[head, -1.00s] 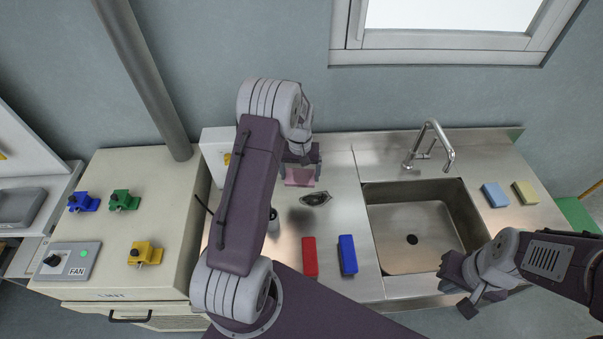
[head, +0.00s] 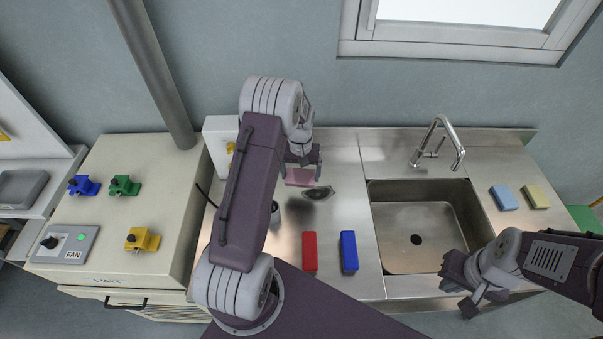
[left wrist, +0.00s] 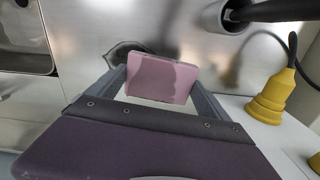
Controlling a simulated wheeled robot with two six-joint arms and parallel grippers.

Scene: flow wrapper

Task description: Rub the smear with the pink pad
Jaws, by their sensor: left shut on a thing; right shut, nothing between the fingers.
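The pink pad (head: 300,177) is held between the fingers of my left gripper (head: 303,163), over the back of the steel counter. In the left wrist view the pad (left wrist: 162,79) stands between the fingers, with a darker patch on its lower part. The smear (head: 319,192) is a dark, pale-rimmed spot on the counter just right of and nearer than the pad. In the left wrist view the smear (left wrist: 122,52) lies behind the pad and is partly hidden. I cannot tell whether the pad touches the counter. My right gripper (head: 467,296) is shut and empty at the sink's front right.
A red block (head: 310,252) and a blue block (head: 349,252) lie near the counter's front. The sink (head: 412,258) with its tap (head: 440,143) is to the right. Light blue (head: 504,198) and yellow (head: 536,197) sponges lie beyond it. A white box (head: 219,145) stands left of the pad.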

